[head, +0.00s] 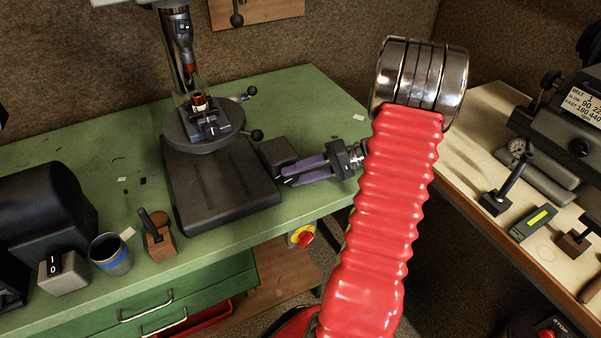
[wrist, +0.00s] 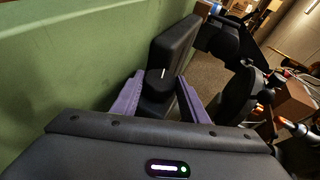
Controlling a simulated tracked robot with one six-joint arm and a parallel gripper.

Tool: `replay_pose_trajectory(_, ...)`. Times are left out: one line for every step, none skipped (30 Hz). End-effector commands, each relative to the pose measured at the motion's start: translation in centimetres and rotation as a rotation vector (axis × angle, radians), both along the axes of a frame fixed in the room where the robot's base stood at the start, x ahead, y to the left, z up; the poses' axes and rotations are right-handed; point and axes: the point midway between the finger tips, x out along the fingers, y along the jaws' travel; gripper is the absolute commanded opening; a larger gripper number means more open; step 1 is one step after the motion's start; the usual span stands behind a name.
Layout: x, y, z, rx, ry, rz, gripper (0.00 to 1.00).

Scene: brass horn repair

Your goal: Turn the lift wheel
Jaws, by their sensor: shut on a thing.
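The lift wheel (wrist: 158,86) appears as a small dark round knob with a white mark in the wrist view. It sits in front of a dark block (wrist: 172,50). My gripper (wrist: 157,95) has one purple finger on each side of the wheel and is shut on it. In the head view my gripper (head: 287,174) reaches in from the right, its fingers level, at the dark block (head: 277,151) by the right side of the drill press base (head: 220,186). The wheel is mostly hidden there by the fingers and block.
The drill press table (head: 190,135) has knobbed handles close above my gripper. A blue-banded cup (head: 110,258) and a small wooden-based tool (head: 158,238) stand front left on the green bench (head: 300,100). A second bench (head: 480,150) with tools stands right. The green bench's back right is mostly clear.

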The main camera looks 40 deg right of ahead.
Motion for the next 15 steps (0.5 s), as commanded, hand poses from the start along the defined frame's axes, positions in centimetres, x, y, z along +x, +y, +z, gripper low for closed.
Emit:
replay_pose_trajectory(-0.08, -0.23, -0.41, 0.021, -0.002, -0.004, 0.18)
replay_pose_trajectory(-0.09, -0.24, -0.43, 0.034, -0.006, -0.005, 0.18)
replay_pose_trajectory(-0.09, -0.25, -0.43, 0.05, -0.01, -0.005, 0.18)
replay_pose_trajectory(-0.09, -0.24, -0.44, 0.061, -0.014, -0.005, 0.18)
replay_pose_trajectory(-0.09, -0.25, -0.47, 0.07, -0.016, -0.005, 0.18)
replay_pose_trajectory(-0.09, -0.26, -0.5, 0.081, -0.019, -0.006, 0.18)
replay_pose_trajectory(-0.09, -0.25, -0.49, 0.088, -0.021, -0.005, 0.18)
replay_pose_trajectory(-0.1, -0.24, -0.48, 0.093, -0.023, -0.005, 0.18)
replay_pose_trajectory(-0.1, -0.25, -0.47, 0.1, -0.025, -0.005, 0.18)
replay_pose_trajectory(-0.1, -0.25, -0.48, 0.103, -0.026, -0.004, 0.18)
replay_pose_trajectory(-0.1, -0.25, -0.49, 0.106, -0.027, -0.004, 0.18)
replay_pose_trajectory(-0.1, -0.25, -0.49, 0.108, -0.028, -0.004, 0.18)
replay_pose_trajectory(-0.1, -0.25, -0.5, 0.109, -0.028, -0.004, 0.18)
replay_pose_trajectory(-0.1, -0.25, -0.5, 0.11, -0.028, -0.004, 0.18)
replay_pose_trajectory(-0.1, -0.25, -0.5, 0.11, -0.028, -0.004, 0.18)
